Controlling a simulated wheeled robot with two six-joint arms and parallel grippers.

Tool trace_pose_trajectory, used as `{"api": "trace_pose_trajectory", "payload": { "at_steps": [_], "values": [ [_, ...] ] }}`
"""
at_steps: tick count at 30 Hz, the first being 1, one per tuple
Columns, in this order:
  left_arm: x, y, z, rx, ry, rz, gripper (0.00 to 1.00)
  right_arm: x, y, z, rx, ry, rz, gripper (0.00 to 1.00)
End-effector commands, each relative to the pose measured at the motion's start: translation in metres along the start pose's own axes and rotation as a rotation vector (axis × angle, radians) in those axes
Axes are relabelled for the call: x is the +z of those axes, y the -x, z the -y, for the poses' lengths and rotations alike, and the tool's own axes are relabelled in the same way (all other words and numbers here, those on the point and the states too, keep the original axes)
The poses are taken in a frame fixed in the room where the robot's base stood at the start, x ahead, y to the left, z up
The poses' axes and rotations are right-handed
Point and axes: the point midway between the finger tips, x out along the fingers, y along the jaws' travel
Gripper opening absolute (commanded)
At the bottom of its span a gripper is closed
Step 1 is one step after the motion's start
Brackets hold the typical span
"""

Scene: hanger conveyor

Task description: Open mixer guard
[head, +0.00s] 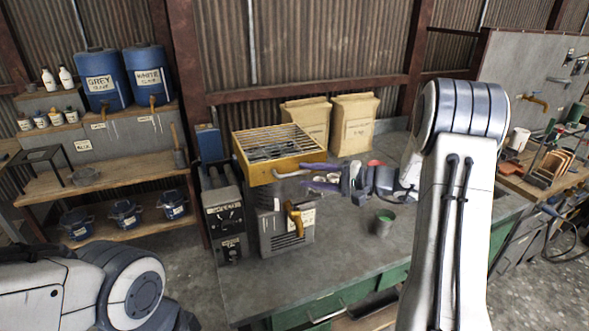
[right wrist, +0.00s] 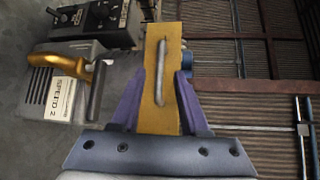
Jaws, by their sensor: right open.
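The mixer guard (head: 250,165) is a yellow frame with a barred top, on top of the grey mixer body (head: 275,238). A grey bar handle (head: 287,174) is on its front face; it also shows upright in the right wrist view (right wrist: 161,75) against the yellow face. My right gripper (head: 302,177) has purple fingers and is open at the guard's front. In the right wrist view its fingers stand on either side of the handle, with gaps visible. I cannot tell how deep the handle sits between them. My left gripper is out of view.
A yellow lever (head: 296,219) juts from the mixer front below the guard. A dark control box (head: 224,222) stands to its left. Two paper sacks (head: 353,124) stand behind.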

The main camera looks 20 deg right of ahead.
Motion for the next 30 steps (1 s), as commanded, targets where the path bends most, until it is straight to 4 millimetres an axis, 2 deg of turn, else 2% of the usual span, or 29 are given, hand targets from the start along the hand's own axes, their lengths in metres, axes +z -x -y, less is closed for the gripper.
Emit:
{"api": "trace_pose_trajectory", "payload": {
  "at_steps": [1, 3, 7, 12, 19, 20, 21, 23, 30],
  "values": [
    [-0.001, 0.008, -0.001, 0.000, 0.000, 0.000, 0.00, 0.001, -0.010, 0.003, 0.001, -0.002, 0.004, 0.45],
    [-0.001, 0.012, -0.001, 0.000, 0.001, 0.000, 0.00, 0.002, -0.021, 0.003, 0.002, -0.002, 0.003, 0.45],
    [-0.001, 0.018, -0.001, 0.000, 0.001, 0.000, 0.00, 0.001, -0.037, 0.002, 0.002, -0.001, 0.002, 0.45],
    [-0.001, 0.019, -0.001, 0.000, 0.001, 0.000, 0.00, 0.000, -0.045, 0.000, 0.001, 0.000, 0.000, 0.45],
    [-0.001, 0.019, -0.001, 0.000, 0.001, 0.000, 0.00, 0.000, -0.045, -0.001, 0.001, 0.000, 0.000, 0.45],
    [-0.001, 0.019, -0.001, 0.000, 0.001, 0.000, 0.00, 0.000, -0.045, -0.001, 0.001, 0.000, 0.000, 0.37],
    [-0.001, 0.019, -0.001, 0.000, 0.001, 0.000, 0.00, 0.000, -0.045, -0.001, 0.001, 0.000, 0.000, 0.22],
    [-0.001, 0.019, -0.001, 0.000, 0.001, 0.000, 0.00, 0.000, -0.045, -0.001, 0.001, 0.000, 0.000, 0.00],
    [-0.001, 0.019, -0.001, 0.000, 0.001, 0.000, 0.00, 0.000, -0.045, -0.001, 0.002, 0.000, 0.000, 0.00]
  ]
}}
